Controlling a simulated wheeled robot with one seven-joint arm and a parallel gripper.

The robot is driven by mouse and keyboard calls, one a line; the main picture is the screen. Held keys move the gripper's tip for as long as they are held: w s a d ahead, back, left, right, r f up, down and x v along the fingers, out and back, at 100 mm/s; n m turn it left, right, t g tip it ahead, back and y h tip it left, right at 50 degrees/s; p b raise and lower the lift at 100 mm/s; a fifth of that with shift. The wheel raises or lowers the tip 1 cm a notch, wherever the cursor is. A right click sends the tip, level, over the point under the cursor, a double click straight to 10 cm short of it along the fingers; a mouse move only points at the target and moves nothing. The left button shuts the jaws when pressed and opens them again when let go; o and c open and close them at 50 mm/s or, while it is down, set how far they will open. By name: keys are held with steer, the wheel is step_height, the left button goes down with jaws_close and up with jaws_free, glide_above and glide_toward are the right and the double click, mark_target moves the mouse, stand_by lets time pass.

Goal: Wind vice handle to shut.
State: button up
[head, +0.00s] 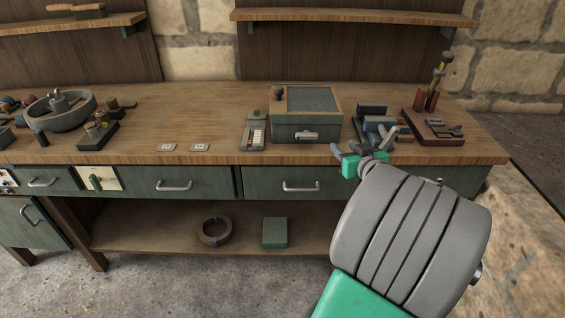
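The vice (374,112), with dark and blue-grey blocks, stands near the front edge of the workbench, right of centre. Its handle cannot be made out clearly; small grey parts in front of it overlap my gripper in the picture. My gripper (363,147) is at the bench's front edge, just in front of the vice. Its grey fingers appear spread apart, with green parts at their base. Nothing is clearly held between them. Whether a finger touches the vice cannot be told. My large grey arm link hides the bench front below.
A green box with a framed top (295,133) stands left of the vice. A red-brown stand (432,132) with tools is close on its right. A round grey tray (62,112) lies far left. The bench middle-left is mostly clear. A shelf (355,16) hangs above.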

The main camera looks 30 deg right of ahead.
steer(key=w+a+n+g+y+p, duration=0.1)
steer(key=a+g+y+p, duration=0.1)
steer(key=a, duration=0.7)
steer(key=w+a+f+n+g+y+p, duration=0.1)
steer(key=w+a+g+y+p, duration=0.1)
steer(key=a, duration=0.7)
steer(key=shift+w+f+n, duration=0.15)
steer(key=shift+n, duration=0.25)
